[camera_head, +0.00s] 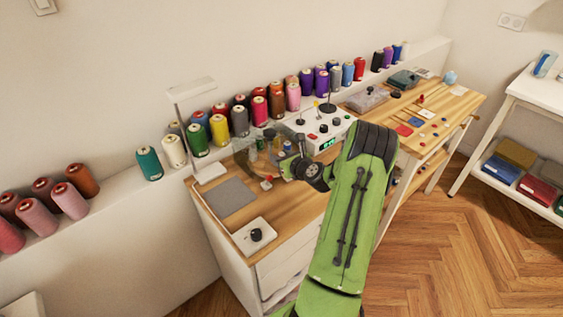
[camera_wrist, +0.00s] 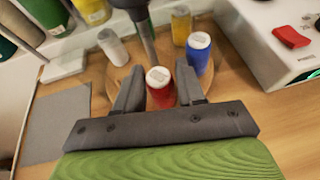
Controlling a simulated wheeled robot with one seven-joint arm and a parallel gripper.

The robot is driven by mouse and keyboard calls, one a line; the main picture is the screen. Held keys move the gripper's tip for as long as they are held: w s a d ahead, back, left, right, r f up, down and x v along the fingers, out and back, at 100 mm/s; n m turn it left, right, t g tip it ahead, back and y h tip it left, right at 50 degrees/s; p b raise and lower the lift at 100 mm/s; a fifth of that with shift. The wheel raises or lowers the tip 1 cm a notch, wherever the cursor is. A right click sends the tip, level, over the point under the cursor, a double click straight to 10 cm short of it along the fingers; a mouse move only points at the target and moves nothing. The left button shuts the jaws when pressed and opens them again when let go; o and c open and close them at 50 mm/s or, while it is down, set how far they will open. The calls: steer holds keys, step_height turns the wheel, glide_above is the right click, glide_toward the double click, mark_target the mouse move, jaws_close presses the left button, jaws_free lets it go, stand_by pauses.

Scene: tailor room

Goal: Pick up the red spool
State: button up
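The red spool (camera_wrist: 160,92) has a white top and stands on a round wooden board (camera_wrist: 205,84) in the wrist view. My gripper (camera_wrist: 161,70) is open, with one dark finger on each side of the red spool. Narrow gaps seem to show beside the spool; contact is not clear. A blue spool (camera_wrist: 198,54), a yellow spool (camera_wrist: 181,26) and a white spool (camera_wrist: 113,48) stand around it on the board.
A grey post (camera_wrist: 143,32) rises just behind the red spool. A white control box (camera_head: 322,128) with a green display stands beside the board. A grey mat (camera_head: 231,197) lies left on the wooden desk (camera_head: 290,212). Large thread cones line the ledge behind.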

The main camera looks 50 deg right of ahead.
steer(key=c, duration=0.7)
